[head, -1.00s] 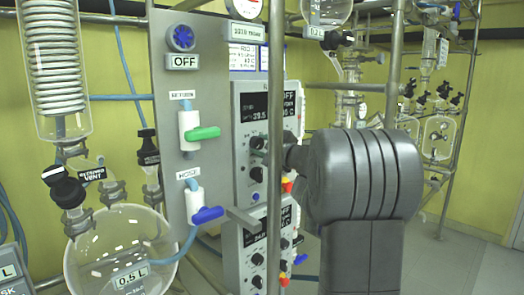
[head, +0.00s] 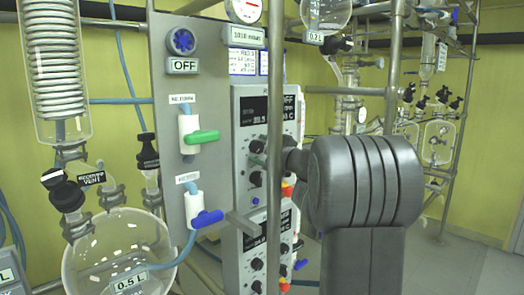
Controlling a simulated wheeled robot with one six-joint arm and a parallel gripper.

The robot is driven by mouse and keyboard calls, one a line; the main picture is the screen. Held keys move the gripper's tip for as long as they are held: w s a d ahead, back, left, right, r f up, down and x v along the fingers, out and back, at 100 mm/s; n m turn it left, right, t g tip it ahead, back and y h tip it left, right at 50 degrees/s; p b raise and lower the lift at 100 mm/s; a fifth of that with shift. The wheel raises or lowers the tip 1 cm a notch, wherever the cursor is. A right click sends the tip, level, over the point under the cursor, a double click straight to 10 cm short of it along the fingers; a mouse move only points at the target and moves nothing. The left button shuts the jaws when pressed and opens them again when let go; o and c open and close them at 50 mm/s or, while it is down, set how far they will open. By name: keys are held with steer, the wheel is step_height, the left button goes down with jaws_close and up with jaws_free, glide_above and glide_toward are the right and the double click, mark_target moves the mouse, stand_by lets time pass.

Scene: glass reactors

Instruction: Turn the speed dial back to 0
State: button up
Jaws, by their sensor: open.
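The upper control unit (head: 243,205) has a dark display (head: 256,110) and black dials, one of them this dial (head: 255,179). The lower control unit (head: 232,268) has similar black dials, such as this one (head: 257,264). The labels are too small to tell which is the speed dial or where it points. My gripper (head: 261,150) is at the front of the upper unit, just above its visible lower-left dial. The metal pole and my wrist hide most of the gripper and the right part of the panel. It is open; I cannot tell whether it touches a dial.
An upright metal pole (head: 275,90) stands in front of the units. A grey panel (head: 165,60) with a green-handled valve (head: 203,137) and a blue-handled valve (head: 207,218) is to the left. A round glass flask (head: 120,255) is at lower left.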

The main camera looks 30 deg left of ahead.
steer(key=b+v, duration=0.1)
steer(key=v, duration=1.2)
steer(key=shift+s+d, duration=0.25)
steer(key=shift+d, duration=0.05)
steer(key=shift+a, duration=0.1)
steer(key=p+x, duration=0.1)
steer(key=x, duration=1.2)
steer(key=shift+w+a, duration=0.3)
steer(key=shift+d, duration=0.1)
